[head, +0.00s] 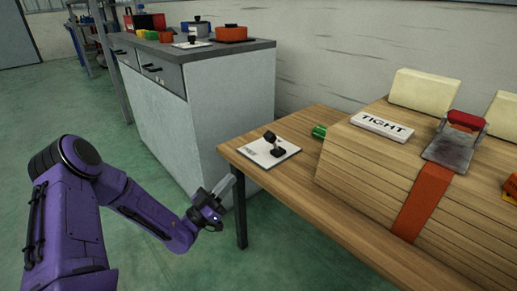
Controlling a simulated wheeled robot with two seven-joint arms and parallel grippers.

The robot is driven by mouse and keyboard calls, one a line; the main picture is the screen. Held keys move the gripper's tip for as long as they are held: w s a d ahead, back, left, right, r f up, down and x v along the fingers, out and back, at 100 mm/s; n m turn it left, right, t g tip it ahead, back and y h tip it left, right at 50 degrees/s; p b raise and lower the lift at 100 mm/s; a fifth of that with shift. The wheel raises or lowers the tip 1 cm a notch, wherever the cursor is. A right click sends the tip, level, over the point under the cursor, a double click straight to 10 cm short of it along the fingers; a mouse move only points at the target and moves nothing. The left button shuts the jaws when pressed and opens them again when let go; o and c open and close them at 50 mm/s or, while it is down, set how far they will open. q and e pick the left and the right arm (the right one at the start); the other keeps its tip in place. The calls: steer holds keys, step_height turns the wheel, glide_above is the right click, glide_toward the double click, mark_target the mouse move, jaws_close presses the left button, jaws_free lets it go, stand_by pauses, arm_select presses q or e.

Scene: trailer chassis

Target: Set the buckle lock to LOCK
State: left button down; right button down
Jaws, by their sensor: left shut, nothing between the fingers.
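A metal buckle (456,146) with a red handle (466,120) sits on top of the wooden block at the right. An orange strap (423,200) runs from it down the block's front. A black lever on a white plate (269,151) stands on the table's left end; the print on the plate is too small to read. My left gripper (229,184) is shut and empty, in front of the table's left edge and well apart from the lever and buckle. My right gripper is not in view.
The wooden table (285,187) has bare room along its front edge. A green object (319,131) lies between plate and block. Cream blocks (425,90) stand behind the sign.

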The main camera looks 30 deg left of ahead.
mark_target(266, 139)
arm_select(q)
steer(key=shift+w+d, duration=0.1)
steer(key=x, duration=1.4)
steer(key=shift+r, duration=0.1)
